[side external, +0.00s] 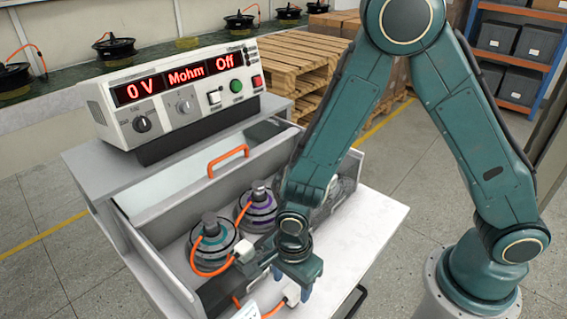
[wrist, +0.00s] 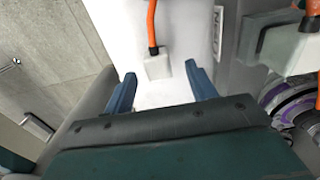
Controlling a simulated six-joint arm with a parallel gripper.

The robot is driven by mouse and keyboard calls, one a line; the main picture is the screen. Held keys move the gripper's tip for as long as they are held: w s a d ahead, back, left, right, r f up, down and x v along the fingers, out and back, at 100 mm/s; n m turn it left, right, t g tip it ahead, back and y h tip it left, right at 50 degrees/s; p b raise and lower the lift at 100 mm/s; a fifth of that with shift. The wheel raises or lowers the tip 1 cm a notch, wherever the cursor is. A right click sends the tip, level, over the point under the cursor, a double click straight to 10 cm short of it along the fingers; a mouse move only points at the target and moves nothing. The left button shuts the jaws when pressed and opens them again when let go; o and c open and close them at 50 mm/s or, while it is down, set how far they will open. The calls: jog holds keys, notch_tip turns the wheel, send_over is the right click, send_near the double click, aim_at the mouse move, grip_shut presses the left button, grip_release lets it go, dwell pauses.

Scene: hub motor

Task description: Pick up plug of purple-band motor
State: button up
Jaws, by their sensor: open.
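The purple-band motor (side external: 262,212) stands in the grey tray behind my gripper (side external: 291,284). Part of its purple band (wrist: 293,108) shows at the right edge of the wrist view. My gripper is open, its blue fingers pointing down over the white surface. A white plug (wrist: 158,67) on an orange cable (wrist: 151,25) lies between the fingertips in the wrist view, with gaps on both sides. It also shows below the gripper in the side view (side external: 292,296). I cannot trace its cable to a motor. Another white plug (side external: 243,251) sits left of my gripper.
The teal-band motor (side external: 211,250) stands left of the purple one. A tester (side external: 180,92) reading 0 V, Mohm, Off is behind. An orange handle (side external: 228,158) stands up from the clear lid. The white bench front (side external: 377,215) is clear at the right.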

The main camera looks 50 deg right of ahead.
aim_at(292, 290)
jog(key=shift+s+f, duration=0.1)
jog(key=shift+f, duration=2.45)
jog(key=shift+c, duration=0.5)
grip_shut()
jog(key=shift+r, duration=0.15)
notch_tip(292, 290, up, 20)
